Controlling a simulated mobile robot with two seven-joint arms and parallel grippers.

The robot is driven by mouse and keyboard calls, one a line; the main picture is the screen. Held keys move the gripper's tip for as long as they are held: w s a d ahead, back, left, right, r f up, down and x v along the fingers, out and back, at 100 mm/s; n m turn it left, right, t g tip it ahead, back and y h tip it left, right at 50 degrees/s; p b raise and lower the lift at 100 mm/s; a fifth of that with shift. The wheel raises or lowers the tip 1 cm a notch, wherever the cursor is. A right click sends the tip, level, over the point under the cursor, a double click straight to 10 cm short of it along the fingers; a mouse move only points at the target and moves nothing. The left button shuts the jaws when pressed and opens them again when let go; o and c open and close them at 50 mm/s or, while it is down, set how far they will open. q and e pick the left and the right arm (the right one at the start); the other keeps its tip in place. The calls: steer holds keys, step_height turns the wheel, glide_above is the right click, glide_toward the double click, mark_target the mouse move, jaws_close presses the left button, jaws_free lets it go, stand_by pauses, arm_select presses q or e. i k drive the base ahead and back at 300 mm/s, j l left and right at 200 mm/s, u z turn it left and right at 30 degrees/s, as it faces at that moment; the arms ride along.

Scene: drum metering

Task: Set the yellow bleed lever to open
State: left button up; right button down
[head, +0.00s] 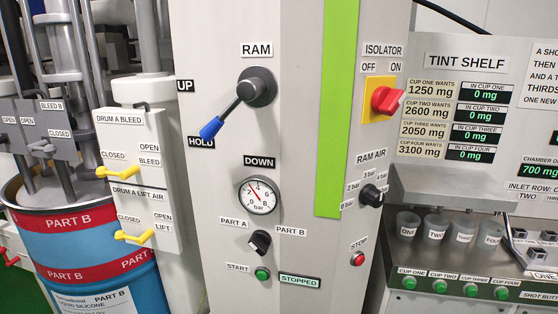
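The yellow bleed lever (117,172) is on the white box labelled DRUM A BLEED, at the left of the head view. It lies nearly level, with one end below the CLOSED label and the other below the OPEN and BLEED labels. Its handle end seems to be the left one, on the CLOSED side. Neither of my grippers shows in the head view, and nothing touches the lever.
A second yellow lever (134,238), for drum A lift air, sits just below. The blue-and-red drum (85,245) stands left of the box. A grey cabinet with the blue-tipped ram lever (212,128) stands to the right. A red-yellow isolator (384,100) is further right.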

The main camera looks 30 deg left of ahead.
mark_target(102, 172)
steer(key=u, duration=1.95)
